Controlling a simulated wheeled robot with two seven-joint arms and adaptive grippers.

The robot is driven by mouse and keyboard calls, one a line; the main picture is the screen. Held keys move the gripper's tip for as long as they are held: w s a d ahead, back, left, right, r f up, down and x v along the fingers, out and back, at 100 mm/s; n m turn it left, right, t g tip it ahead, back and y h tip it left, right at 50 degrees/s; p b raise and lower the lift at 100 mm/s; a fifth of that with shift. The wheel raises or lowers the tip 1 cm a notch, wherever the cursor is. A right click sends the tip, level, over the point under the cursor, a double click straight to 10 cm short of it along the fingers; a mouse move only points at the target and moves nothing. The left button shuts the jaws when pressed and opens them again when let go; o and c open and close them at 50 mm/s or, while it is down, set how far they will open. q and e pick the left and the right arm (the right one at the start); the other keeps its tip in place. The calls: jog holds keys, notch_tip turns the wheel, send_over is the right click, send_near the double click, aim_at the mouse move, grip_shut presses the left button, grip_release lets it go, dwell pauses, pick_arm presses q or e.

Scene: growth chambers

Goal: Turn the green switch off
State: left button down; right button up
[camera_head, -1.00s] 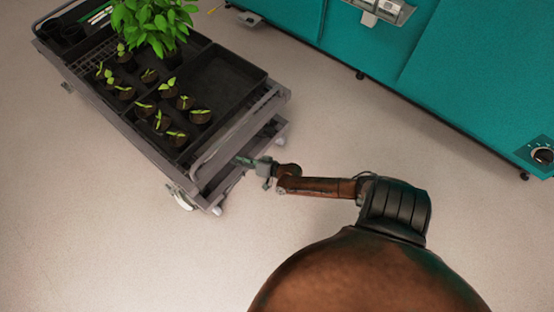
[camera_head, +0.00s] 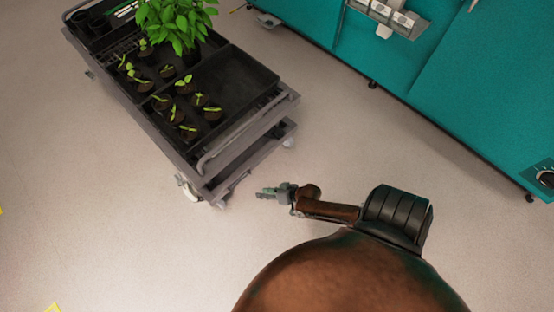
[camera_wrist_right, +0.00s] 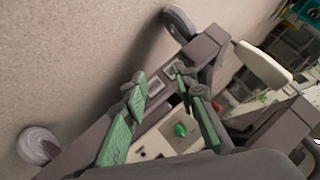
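My right gripper (camera_head: 270,192) is over bare floor, just right of the cart's near end in the head view. In the right wrist view its green-padded fingers (camera_wrist_right: 160,78) are apart, with nothing held between them. A small green oval (camera_wrist_right: 180,129) on a pale panel shows between the fingers; I cannot tell whether it is the green switch. A dark round dial (camera_head: 546,178) is on the teal chamber at the right edge, far from the gripper. No clearly green switch shows in the head view. My left gripper is out of view.
A grey cart (camera_head: 250,147) carries black trays of several seedlings and a leafy plant (camera_head: 178,22). Teal chambers (camera_head: 480,90) line the top right, with a shelf of small white boxes (camera_head: 385,12). The floor between cart and chambers is clear.

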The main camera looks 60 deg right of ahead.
jog(key=s+a+f+n+g+p, duration=0.1)
jog(key=s+a+f+g, duration=0.1)
jog(key=s, duration=0.5)
jog(key=shift+s+a+n, duration=0.25)
jog(key=shift+a+n, duration=0.05)
jog(key=shift+a, duration=0.05)
